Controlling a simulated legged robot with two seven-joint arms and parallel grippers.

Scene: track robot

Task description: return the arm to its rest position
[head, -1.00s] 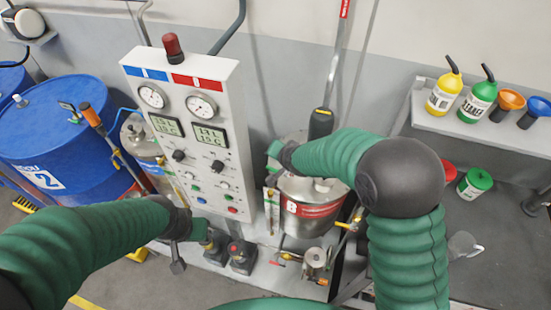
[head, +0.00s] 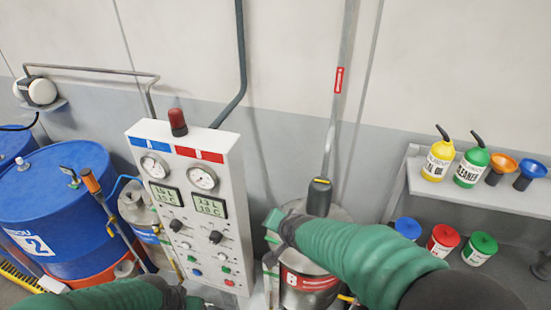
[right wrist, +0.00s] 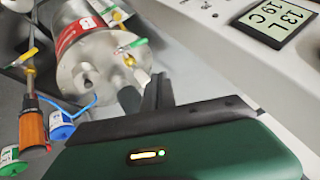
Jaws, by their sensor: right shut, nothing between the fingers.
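My right arm comes in from the lower right of the head view. Its green gripper (head: 271,240) is in front of the steel tank with a red band (head: 310,281), beside the control panel (head: 228,240). In the right wrist view the dark fingers (right wrist: 146,90) are together with nothing between them. The tank's shiny body (right wrist: 108,65) is behind them in that view. My left arm lies along the bottom left of the head view. Only a small part of the left gripper (head: 194,302) shows at the bottom edge, and its fingers are hidden.
Blue drums (head: 55,215) stand at the left. A shelf (head: 480,197) at the right holds bottles and funnels, with coloured cans (head: 444,240) below. A pipe with a black grip (head: 319,196) rises behind the tank.

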